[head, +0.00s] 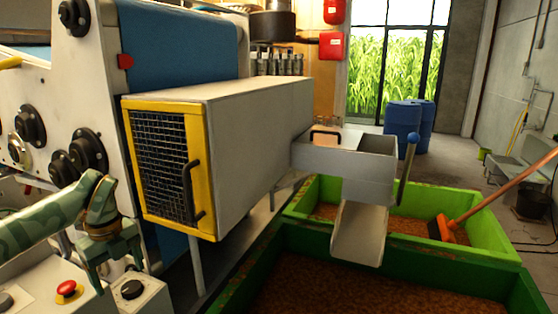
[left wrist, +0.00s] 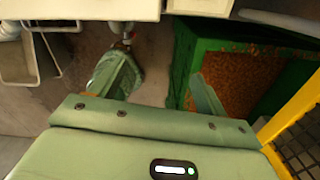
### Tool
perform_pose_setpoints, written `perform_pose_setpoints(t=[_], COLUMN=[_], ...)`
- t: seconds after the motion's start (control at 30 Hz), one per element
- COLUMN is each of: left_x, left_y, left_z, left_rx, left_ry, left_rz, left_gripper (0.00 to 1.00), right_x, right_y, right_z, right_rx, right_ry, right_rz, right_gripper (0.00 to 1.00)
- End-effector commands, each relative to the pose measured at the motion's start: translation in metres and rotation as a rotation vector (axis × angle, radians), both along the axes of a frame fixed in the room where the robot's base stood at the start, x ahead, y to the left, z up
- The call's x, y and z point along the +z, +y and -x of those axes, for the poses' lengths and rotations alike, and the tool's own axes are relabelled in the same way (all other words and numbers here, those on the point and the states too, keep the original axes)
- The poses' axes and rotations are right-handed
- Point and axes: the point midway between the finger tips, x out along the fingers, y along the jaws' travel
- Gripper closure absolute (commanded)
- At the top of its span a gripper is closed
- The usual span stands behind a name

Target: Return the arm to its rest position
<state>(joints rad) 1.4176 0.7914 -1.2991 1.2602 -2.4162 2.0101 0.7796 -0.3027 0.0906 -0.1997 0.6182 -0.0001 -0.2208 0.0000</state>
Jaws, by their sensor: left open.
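My left arm (head: 40,222) comes in from the left in the head view, in front of the machine. Its green left gripper (head: 119,272) points down beside the control boxes, left of the yellow-framed mesh guard (head: 160,160). The left gripper is open and nothing shows between its fingers. In the left wrist view its two fingers stand wide apart (left wrist: 160,92), with floor and part of a green bin beyond them. My right gripper is in neither view.
A control box with a red button (head: 68,289) and one with a black knob (head: 131,289) sit close by the gripper. A grey chute (head: 361,232) hangs over green bins (head: 480,262) of brown grain. Blue barrels (head: 402,118) stand behind on open floor.

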Motion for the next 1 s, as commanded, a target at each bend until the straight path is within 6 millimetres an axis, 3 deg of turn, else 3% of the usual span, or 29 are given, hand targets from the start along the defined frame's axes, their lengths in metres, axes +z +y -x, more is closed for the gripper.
perform_pose_setpoints(t=[0.07,0.37,0.47,0.67,0.8,0.87,0.9,0.97,1.0], left_x=[-0.004,-0.04,-0.057,-0.104,-0.15,-0.176,-0.199,-0.244,-0.278], left_y=[-0.003,-0.044,-0.063,-0.123,-0.178,-0.198,-0.205,-0.204,-0.195], left_z=[0.0,-0.001,0.0,0.005,0.012,0.015,0.018,0.028,0.039], left_rx=[-0.009,-0.113,-0.15,-0.208,-0.139,-0.033,0.081,0.323,0.501], left_ry=[0.003,0.007,0.002,-0.042,-0.142,-0.216,-0.276,-0.372,-0.425], left_rz=[0.014,0.186,0.274,0.559,0.868,1.01,1.093,1.168,1.17], left_gripper=[0.25,0.25,0.25,0.25,0.25,0.25,0.25,0.25,0.25], right_x=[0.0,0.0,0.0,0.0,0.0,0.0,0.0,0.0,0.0], right_y=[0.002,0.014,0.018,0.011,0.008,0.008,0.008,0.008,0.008], right_z=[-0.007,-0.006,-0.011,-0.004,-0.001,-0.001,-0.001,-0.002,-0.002], right_rx=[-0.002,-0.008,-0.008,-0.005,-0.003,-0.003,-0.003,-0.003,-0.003], right_ry=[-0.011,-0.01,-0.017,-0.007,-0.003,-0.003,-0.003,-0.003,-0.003], right_rz=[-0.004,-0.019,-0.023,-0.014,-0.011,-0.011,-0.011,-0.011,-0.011], right_gripper=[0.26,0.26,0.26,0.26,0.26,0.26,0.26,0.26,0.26])
